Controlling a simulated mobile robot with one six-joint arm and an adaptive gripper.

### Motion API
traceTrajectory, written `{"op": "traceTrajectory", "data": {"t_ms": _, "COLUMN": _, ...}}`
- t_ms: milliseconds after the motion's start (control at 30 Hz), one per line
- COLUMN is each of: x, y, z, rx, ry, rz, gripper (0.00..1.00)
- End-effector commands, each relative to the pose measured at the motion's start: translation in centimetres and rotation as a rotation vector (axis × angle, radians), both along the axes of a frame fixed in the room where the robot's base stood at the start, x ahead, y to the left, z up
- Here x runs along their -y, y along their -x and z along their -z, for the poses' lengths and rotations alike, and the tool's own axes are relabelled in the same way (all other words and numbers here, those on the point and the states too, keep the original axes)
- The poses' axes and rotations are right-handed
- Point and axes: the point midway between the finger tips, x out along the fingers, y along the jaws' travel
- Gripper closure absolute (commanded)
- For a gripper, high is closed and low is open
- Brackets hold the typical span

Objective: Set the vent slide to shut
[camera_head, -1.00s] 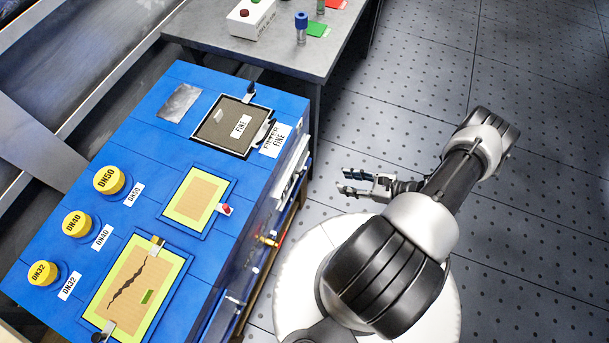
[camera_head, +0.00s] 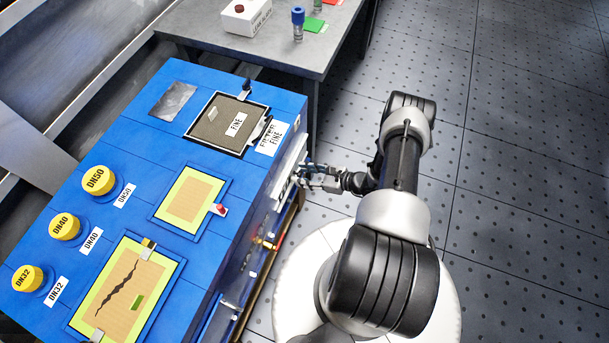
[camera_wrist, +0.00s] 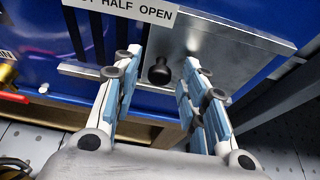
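The vent slide is a grey metal plate (camera_wrist: 215,55) on the blue cabinet's front face in the wrist view. It has a black knob (camera_wrist: 159,72) near its lower left. Dark vent slots (camera_wrist: 88,35) show left of the plate, and a label above reads "HALF OPEN", its start cut off. My gripper (camera_wrist: 155,85) is open, one finger on each side of the knob, with gaps to both. In the head view my gripper (camera_head: 303,176) is at the cabinet's right side, and the slide there is mostly hidden at a steep angle.
The blue cabinet top (camera_head: 150,140) carries yellow DN caps, framed panels and a FINE filter. A grey table (camera_head: 305,55) stands behind it. In the wrist view, a red-handled brass valve (camera_wrist: 12,95) is at the left. Open floor (camera_head: 500,200) lies to the right.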

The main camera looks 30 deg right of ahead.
Motion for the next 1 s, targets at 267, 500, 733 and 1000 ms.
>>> {"op": "traceTrajectory", "data": {"t_ms": 267, "x": -0.05, "y": -0.08, "z": 0.02, "rx": 0.000, "ry": 0.000, "rz": 0.000, "gripper": 0.61}}
{"op": "traceTrajectory", "data": {"t_ms": 500, "x": -0.04, "y": -0.07, "z": 0.01, "rx": 0.000, "ry": 0.000, "rz": 0.000, "gripper": 0.77}}
{"op": "traceTrajectory", "data": {"t_ms": 733, "x": -0.04, "y": -0.06, "z": 0.01, "rx": 0.001, "ry": -0.001, "rz": 0.000, "gripper": 0.93}}
{"op": "traceTrajectory", "data": {"t_ms": 1000, "x": -0.04, "y": -0.07, "z": -0.02, "rx": 0.001, "ry": -0.001, "rz": 0.000, "gripper": 1.00}}
